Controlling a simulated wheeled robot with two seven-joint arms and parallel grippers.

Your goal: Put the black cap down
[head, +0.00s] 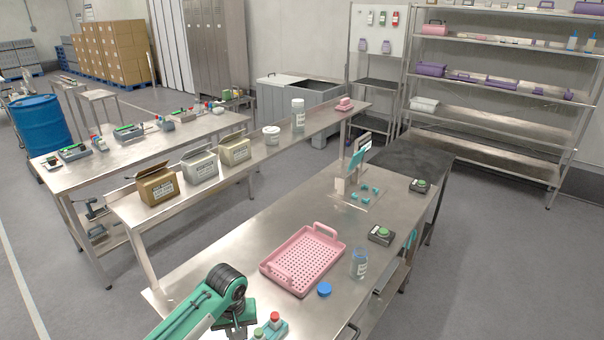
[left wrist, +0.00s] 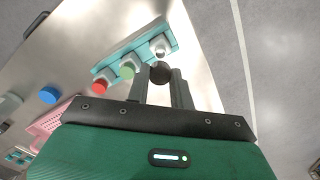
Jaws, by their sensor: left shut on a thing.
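My left gripper (left wrist: 160,84) is shut on the black cap (left wrist: 160,72), which shows as a dark round thing between the fingertips in the left wrist view. The cap is close beside a pale, silver-topped post (left wrist: 160,48) at one end of a teal button panel (left wrist: 133,52). I cannot tell whether they touch. The panel also carries a green button (left wrist: 127,71) and a red button (left wrist: 100,86). In the head view the panel (head: 283,331) sits at the bottom edge, right of my left arm, and the cap is hidden there. My right gripper is not in view.
On the steel table (head: 215,270) are a pink perforated tray (head: 303,260), a blue lid (head: 324,290), a clear bottle (head: 359,264) and a green-button box (head: 381,235). Bare table lies left of the tray. A bench with bins (head: 157,186) stands behind.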

